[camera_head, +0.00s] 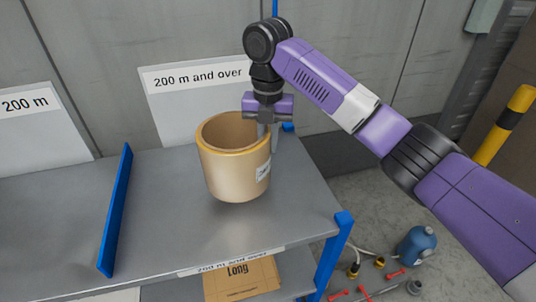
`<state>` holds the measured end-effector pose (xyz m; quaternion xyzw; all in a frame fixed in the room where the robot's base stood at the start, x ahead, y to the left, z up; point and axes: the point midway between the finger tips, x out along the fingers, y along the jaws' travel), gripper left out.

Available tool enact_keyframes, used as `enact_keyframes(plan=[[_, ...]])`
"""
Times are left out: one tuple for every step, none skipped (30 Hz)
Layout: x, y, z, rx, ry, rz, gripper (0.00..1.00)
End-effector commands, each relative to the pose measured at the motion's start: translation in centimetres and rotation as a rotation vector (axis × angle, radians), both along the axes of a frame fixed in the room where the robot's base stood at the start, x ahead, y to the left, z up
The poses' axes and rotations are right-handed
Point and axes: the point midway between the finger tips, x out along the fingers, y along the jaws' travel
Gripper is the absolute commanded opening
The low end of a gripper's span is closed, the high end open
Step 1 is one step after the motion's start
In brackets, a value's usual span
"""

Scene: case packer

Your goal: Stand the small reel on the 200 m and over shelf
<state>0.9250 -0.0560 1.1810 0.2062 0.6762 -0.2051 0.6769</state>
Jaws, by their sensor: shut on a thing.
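The small reel (228,172) shows as a tan, hollow, open-topped cylinder with a white label on its right side. My gripper (268,132) points down and is shut on the right part of the reel's wall. The reel is upright over the grey shelf bay (290,195) marked "200 m and over" on the back sign (192,77) and the front edge label (238,262). A soft shadow lies beneath the reel; I cannot tell whether its base touches the shelf or hangs just above it.
A blue divider (117,210) stands left of the bay, beside the "200 m" section (28,104). A blue post (334,250) marks the right front corner. A cardboard box (241,279) is on the level below. A blue bottle (416,245) and loose parts are low at right.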

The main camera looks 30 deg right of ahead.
Motion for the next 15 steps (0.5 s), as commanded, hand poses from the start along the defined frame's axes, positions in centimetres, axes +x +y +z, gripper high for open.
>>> enact_keyframes(plan=[[0.0, 0.0, -0.1, 0.002, -0.002, 0.0, 0.0], [0.0, 0.0, -0.3, 0.002, -0.002, 0.001, 0.0], [0.0, 0.0, -0.7, 0.003, 0.001, 0.001, 0.0], [0.0, 0.0, -1.0, 0.003, 0.001, 0.001, 0.0], [0.0, 0.0, -1.4, 0.002, 0.0, 0.001, 0.0], [0.0, 0.0, -1.8, 0.002, 0.0, 0.0, 0.0], [0.0, 0.0, -2.2, 0.002, 0.0, 0.0, 0.0], [0.0, 0.0, -2.6, 0.002, 0.001, 0.0, 0.0], [0.0, 0.0, -3.1, 0.001, 0.0, 0.0, 0.0], [0.0, 0.0, -3.4, 0.002, 0.0, 0.0, 0.0], [0.0, 0.0, -3.7, 0.002, -0.001, 0.0, 0.0], [0.0, 0.0, -3.9, 0.002, -0.001, 0.0, 0.0], [0.0, 0.0, -4.0, 0.002, -0.001, 0.0, 0.0], [0.0, 0.0, -4.1, 0.001, -0.002, 0.0, 0.0], [0.0, 0.0, -4.1, 0.001, -0.002, 0.0, 0.0]])
